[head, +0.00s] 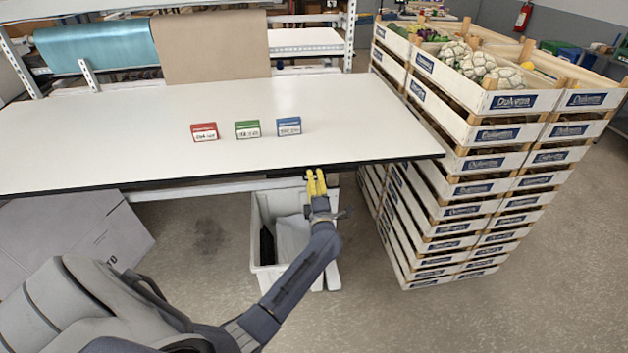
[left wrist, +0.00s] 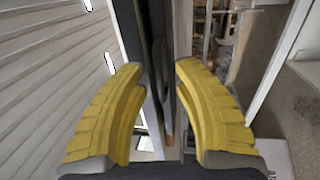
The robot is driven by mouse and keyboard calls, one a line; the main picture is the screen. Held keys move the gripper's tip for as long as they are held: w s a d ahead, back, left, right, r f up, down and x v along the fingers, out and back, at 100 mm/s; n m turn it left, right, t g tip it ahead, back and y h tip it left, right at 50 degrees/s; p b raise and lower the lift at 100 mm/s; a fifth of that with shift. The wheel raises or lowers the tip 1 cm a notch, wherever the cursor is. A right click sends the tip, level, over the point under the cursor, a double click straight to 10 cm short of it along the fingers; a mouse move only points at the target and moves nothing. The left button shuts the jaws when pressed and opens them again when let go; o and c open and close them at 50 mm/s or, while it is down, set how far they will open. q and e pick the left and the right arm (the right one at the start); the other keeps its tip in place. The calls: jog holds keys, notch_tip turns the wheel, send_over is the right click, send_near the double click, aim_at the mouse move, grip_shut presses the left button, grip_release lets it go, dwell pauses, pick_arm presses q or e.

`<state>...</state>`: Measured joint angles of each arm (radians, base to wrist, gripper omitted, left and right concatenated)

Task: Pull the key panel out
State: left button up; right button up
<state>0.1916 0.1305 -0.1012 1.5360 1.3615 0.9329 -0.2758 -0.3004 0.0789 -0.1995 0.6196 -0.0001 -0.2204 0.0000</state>
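My left gripper (head: 316,175) is at the front edge of the white table, right of the middle, with its yellow fingers pointing toward the edge. In the left wrist view its two fingers (left wrist: 160,72) are spread apart, one on each side of a dark narrow bar (left wrist: 158,45) that runs between them. I cannot tell whether this bar is the key panel or the table's edge, nor whether the fingers touch it. The key panel is not clearly seen in the head view; the tabletop and gripper may hide it. My right gripper is not in view.
Red (head: 204,132), green (head: 247,130) and blue (head: 288,127) boxes stand on the white table (head: 110,130). A white bin (head: 262,215) is below the gripper. Stacked crates (head: 480,160) stand close on the right. The floor in front is mostly clear.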

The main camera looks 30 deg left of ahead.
pick_arm(q)
jog(key=shift+w+a, duration=0.1)
jog(key=shift+w, duration=0.05)
grip_shut()
dwell(0.5)
